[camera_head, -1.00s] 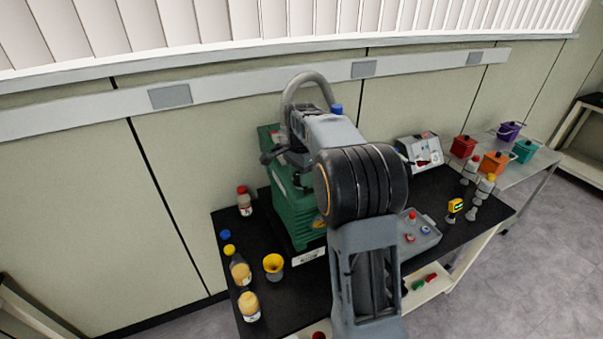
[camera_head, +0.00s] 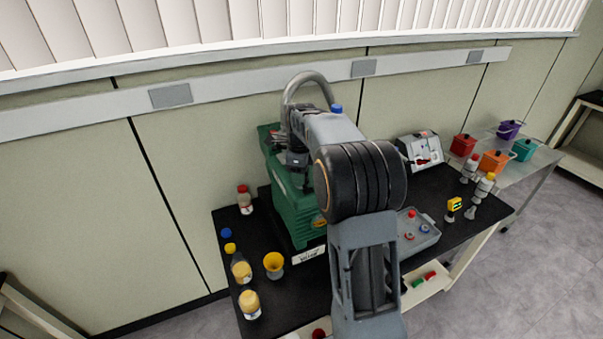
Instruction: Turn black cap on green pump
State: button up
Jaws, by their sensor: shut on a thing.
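The green pump (camera_head: 291,207) stands on the black-topped table, with a grey hose (camera_head: 310,78) arching above it. My arm reaches over it from the front and covers its right side. My gripper (camera_head: 297,160) is at the top of the pump, shut on the black cap. The cap itself is hidden behind the gripper, so its angle cannot be read.
Bottles (camera_head: 241,268) and a yellow funnel (camera_head: 274,264) stand on the table left of the pump. A grey tray (camera_head: 425,240) with small coloured caps and a white-and-grey device (camera_head: 420,150) are at the right. Coloured pots (camera_head: 494,162) stand on a side table.

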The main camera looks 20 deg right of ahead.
jog(key=m, duration=0.5)
jog(key=shift+m, duration=0.3)
jog(key=m, duration=0.4)
jog(key=shift+m, duration=0.3)
jog(key=o, duration=0.9)
notch_tip(320, 180, up, 14)
jog(key=shift+f, duration=0.1)
dwell(0.4)
